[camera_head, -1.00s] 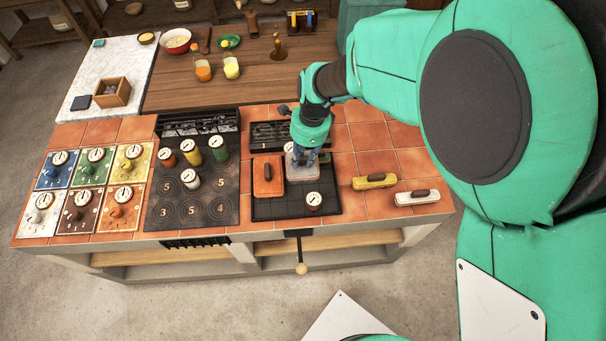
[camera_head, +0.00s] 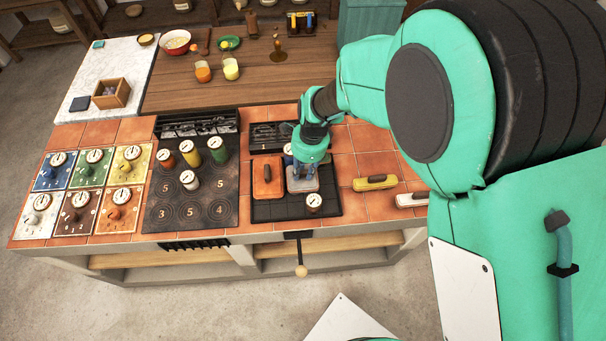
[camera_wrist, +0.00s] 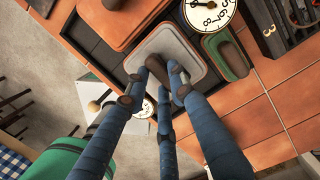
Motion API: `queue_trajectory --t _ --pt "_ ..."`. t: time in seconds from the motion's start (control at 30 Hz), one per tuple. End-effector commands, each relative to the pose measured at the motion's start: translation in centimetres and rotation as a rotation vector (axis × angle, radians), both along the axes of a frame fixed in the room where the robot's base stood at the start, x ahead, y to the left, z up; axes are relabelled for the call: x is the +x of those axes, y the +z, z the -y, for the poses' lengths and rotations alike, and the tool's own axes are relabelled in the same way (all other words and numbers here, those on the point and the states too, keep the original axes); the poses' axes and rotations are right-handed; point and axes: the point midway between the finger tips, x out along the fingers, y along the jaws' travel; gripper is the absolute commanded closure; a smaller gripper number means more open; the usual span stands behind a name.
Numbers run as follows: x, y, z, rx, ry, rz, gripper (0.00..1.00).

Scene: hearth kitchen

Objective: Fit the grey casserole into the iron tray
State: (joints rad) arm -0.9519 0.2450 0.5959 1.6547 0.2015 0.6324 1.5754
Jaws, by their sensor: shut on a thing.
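The grey casserole (camera_head: 301,186) is at the right part of the dark iron tray (camera_head: 275,209), beside an orange casserole (camera_head: 267,178). My gripper (camera_head: 304,172) is over it, fingers pointing down and shut on its dark handle. In the wrist view the fingers (camera_wrist: 163,82) close around the handle on the grey lid (camera_wrist: 187,58). The casserole looks level and lies within the tray's outline; whether its base touches the tray floor cannot be told. The tray's dark rim (camera_wrist: 92,42) shows at left in the wrist view.
A brown timer (camera_head: 314,201) stands at the tray's front. A blue timer (camera_head: 288,158) stands behind. A green lidded dish (camera_wrist: 230,57) is close beside the grey one.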

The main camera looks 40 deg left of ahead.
Motion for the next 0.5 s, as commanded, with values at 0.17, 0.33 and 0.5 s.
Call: queue_trajectory --t 0.17,0.33,0.5 --pt "0.0 -1.9 -0.1 0.001 0.001 0.001 1.0" --pt "0.1 -2.4 -0.1 0.001 0.001 0.001 1.0" --pt "0.1 -2.3 -0.1 0.001 0.001 0.001 1.0"
